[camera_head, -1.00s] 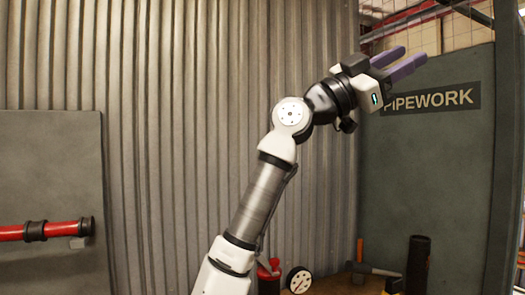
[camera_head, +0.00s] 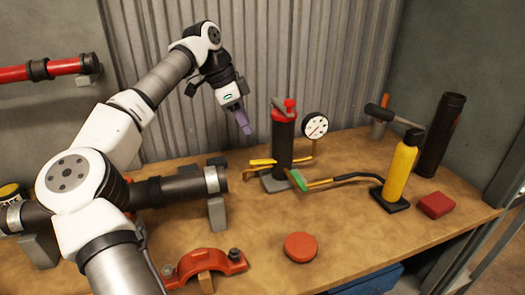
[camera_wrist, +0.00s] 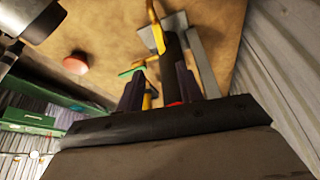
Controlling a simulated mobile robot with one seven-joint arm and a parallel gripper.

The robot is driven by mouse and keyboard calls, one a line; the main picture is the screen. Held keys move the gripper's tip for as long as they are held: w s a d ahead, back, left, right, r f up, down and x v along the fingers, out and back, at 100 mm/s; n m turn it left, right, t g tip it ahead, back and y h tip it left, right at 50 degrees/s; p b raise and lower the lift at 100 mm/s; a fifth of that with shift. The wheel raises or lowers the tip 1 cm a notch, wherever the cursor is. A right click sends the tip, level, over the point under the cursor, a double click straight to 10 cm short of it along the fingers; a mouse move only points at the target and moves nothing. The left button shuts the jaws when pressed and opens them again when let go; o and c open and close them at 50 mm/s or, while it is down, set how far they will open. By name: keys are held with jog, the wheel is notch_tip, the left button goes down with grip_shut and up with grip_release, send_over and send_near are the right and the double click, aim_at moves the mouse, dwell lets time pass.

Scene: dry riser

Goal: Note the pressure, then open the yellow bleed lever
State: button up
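A dark riser post (camera_head: 283,145) with a red collar stands upright on a grey base on the bench. A white-faced round pressure gauge (camera_head: 315,126) is at its right; its figures are too small to read. A yellow lever (camera_head: 262,162) sticks out at the post's left, low down. A lever with a green grip (camera_head: 297,180) is at its front; the grip also shows in the wrist view (camera_wrist: 131,71). My gripper (camera_head: 243,122) hangs left of the post, above the yellow lever, fingers downward. In the wrist view its fingers (camera_wrist: 158,88) are apart, with nothing held.
A black hose runs to a yellow cylinder (camera_head: 399,170) at the right, near a red block (camera_head: 435,205) and a black tube (camera_head: 441,135). A red disc (camera_head: 300,246) and a red clamp (camera_head: 207,266) lie in front. The corrugated wall closes off the back.

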aim_at(265, 161)
jog(key=p+x, duration=0.1)
jog(key=x, duration=1)
jog(key=shift+d+f, duration=0.1)
jog(key=shift+d, duration=0.05)
grip_shut()
